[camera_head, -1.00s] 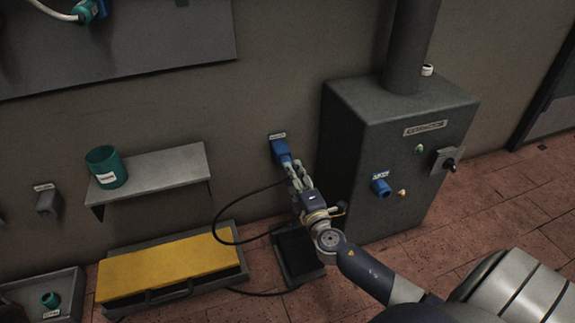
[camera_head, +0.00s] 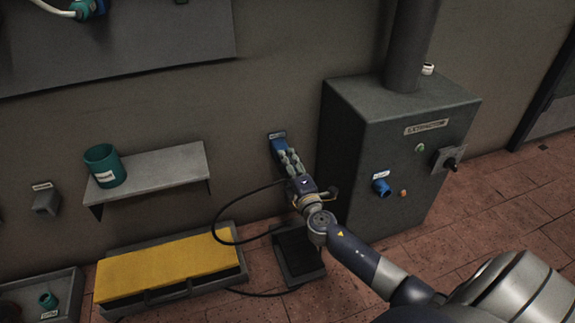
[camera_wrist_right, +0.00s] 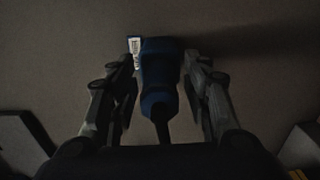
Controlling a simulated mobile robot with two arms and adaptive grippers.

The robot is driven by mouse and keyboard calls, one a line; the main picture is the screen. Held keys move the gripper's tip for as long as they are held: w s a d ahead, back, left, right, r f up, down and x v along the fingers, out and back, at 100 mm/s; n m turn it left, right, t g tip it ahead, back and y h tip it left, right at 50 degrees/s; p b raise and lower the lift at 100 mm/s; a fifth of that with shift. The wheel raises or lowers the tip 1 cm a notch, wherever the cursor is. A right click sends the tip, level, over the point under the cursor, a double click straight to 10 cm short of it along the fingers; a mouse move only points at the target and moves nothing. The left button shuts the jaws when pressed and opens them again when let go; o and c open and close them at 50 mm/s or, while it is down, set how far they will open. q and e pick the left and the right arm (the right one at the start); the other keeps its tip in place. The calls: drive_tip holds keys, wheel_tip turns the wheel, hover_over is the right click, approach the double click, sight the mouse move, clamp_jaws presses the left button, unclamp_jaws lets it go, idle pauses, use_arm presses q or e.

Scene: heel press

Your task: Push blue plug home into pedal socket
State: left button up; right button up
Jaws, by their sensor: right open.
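The blue plug (camera_wrist_right: 158,75) sits between the two fingers of my right gripper (camera_wrist_right: 158,85) in the right wrist view, with visible gaps on both sides. A dark cable runs back from it toward the palm. In the head view my right gripper (camera_head: 287,158) is open at the blue plug and socket (camera_head: 279,145) on the wall, below a small white label. The fingers hide much of the blue parts there. I cannot tell how deep the plug sits in the socket. My left gripper is out of view.
A grey cabinet (camera_head: 355,130) with another blue socket (camera_head: 381,188) stands close on the right. A shelf (camera_head: 165,172) with a green cup (camera_head: 105,167) is on the left. A yellow-topped platform (camera_head: 165,268) and a black pedal (camera_head: 299,255) are on the floor, with a looping cable (camera_head: 218,225).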

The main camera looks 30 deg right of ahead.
idle(0.8)
drive_tip(key=shift+c, duration=0.4)
clamp_jaws()
drive_tip(key=shift+s, duration=0.1)
drive_tip(key=shift+v, duration=2.95)
